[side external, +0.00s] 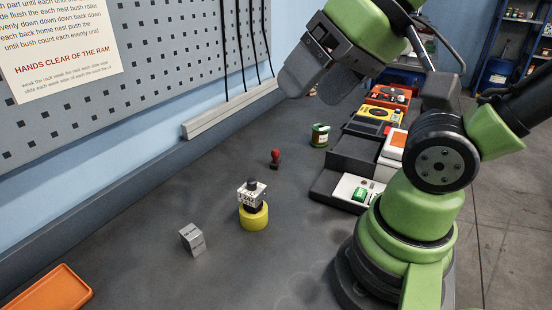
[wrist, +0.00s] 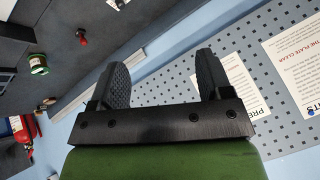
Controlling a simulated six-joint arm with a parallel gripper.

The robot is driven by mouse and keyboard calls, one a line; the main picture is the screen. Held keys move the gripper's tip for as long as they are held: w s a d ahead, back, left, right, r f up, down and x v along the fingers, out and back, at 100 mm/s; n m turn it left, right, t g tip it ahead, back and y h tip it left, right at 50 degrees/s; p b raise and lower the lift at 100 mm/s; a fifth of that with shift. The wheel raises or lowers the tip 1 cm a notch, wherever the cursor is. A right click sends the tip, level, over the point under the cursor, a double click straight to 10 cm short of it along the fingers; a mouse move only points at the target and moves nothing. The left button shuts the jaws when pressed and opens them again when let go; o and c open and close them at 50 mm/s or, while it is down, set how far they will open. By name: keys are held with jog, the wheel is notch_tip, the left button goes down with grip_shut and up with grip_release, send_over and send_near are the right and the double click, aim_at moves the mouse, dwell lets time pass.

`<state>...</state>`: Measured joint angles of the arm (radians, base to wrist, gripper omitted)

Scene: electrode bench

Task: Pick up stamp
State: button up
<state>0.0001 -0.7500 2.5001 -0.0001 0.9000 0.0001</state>
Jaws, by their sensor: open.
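The stamp (side external: 275,158) is a small red piece with a round knob, standing upright on the dark bench in the side external view. It also shows as a small red shape near the top left of the wrist view (wrist: 82,37). My gripper (side external: 290,92) is raised well above the bench, apart from the stamp. In the wrist view its two dark fingers (wrist: 163,75) are spread with nothing between them, facing the wall and pegboard.
A green tin (side external: 320,135) stands right of the stamp, near dark trays and boxes (side external: 351,153). A pegboard (side external: 150,65) lines the wall.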

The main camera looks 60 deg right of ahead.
jog(key=shift+c, duration=0.2)
dwell(0.3)
jog(key=shift+c, duration=1.4)
